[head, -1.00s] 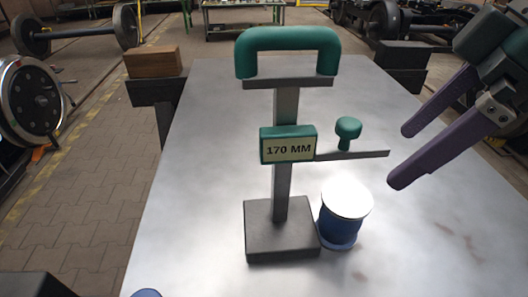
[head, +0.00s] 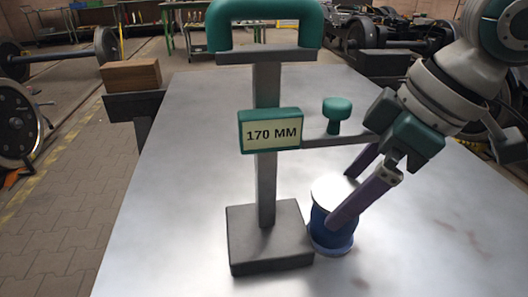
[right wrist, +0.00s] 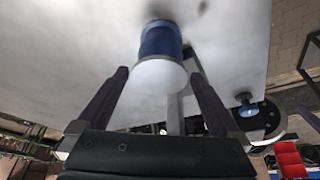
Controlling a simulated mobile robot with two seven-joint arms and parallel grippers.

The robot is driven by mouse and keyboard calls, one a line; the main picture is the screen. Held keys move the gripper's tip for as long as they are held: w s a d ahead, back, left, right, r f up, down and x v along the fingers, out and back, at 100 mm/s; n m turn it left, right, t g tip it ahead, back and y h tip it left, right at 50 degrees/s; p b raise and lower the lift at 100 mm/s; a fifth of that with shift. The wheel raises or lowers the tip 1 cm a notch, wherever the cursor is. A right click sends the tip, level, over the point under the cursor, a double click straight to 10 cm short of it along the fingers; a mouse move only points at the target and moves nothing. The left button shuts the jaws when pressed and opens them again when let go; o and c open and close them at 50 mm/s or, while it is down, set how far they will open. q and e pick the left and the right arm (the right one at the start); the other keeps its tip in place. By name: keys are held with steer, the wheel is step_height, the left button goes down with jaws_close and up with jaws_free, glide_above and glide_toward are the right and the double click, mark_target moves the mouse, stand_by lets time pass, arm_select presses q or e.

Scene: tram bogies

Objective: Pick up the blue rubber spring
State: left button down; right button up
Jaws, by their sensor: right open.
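The blue rubber spring (head: 318,226) is a short blue cylinder with a pale flat top. It stands upright on the metal table, right of the gauge's dark base. My right gripper (head: 341,200) is open, its purple fingers slanting down at the spring. The near finger covers part of the spring's right side. In the right wrist view the spring (right wrist: 160,42) lies ahead, centred between the fingertips (right wrist: 158,73). Whether the fingers touch it I cannot tell. My left gripper is not in view.
A height gauge (head: 266,190) with a green handle and a "170 MM" label stands close left of the spring. Its side arm (head: 325,142) with a green knob (head: 336,110) reaches close to my right gripper. The table (head: 180,190) is clear at left.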

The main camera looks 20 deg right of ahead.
steer(key=shift+r, duration=0.1)
jaws_close()
stand_by(0.8)
